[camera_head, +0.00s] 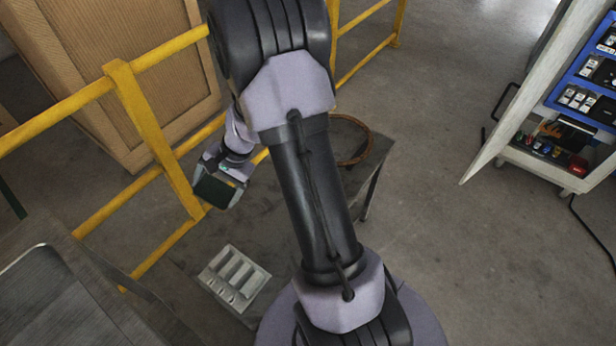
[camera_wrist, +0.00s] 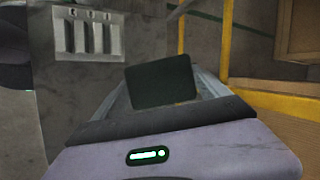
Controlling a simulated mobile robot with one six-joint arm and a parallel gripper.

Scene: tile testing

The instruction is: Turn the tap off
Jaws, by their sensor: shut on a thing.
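No tap shows in either view. My gripper (camera_head: 219,187) is left of my arm's column in the head view, over the dark table and close to the yellow railing. It is shut on a flat dark green tile (camera_head: 213,193). In the wrist view the tile (camera_wrist: 162,82) stands up between the fingers, tilted slightly. The fingertips behind it are mostly hidden. A grey metal basin or tray (camera_head: 40,290) is at the lower left of the head view; I cannot tell which it is.
A pale grey slotted block (camera_head: 235,277) lies on the table below my gripper. A yellow railing (camera_head: 155,135) runs along the table, with a wooden crate (camera_head: 120,60) behind it. A brown ring (camera_head: 365,150) lies at the table's far end. A shelf unit (camera_head: 530,155) stands right, across open floor.

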